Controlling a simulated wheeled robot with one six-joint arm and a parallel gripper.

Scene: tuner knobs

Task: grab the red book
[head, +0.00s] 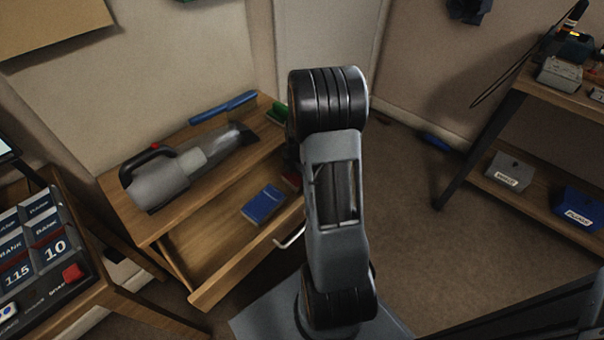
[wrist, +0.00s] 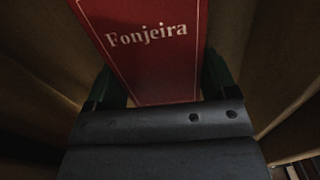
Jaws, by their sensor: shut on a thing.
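The red book (wrist: 155,55), with "Fonjeira" in pale letters on its cover, fills the top middle of the wrist view. My gripper (wrist: 160,84) is shut on it, with one dark finger at each side of the book. In the head view, a small bit of red (head: 292,181) shows beside my arm at the right of the open drawer; the rest of it and my gripper are hidden behind the arm. I cannot tell whether the book still touches the drawer floor.
A blue book (head: 263,204) lies in the open drawer (head: 200,240). A handheld vacuum (head: 165,180) and a blue stick-like thing (head: 222,107) lie on the desk top. A shelf with a grey box (head: 508,171) and a blue box (head: 578,208) stands at the right. The middle floor is clear.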

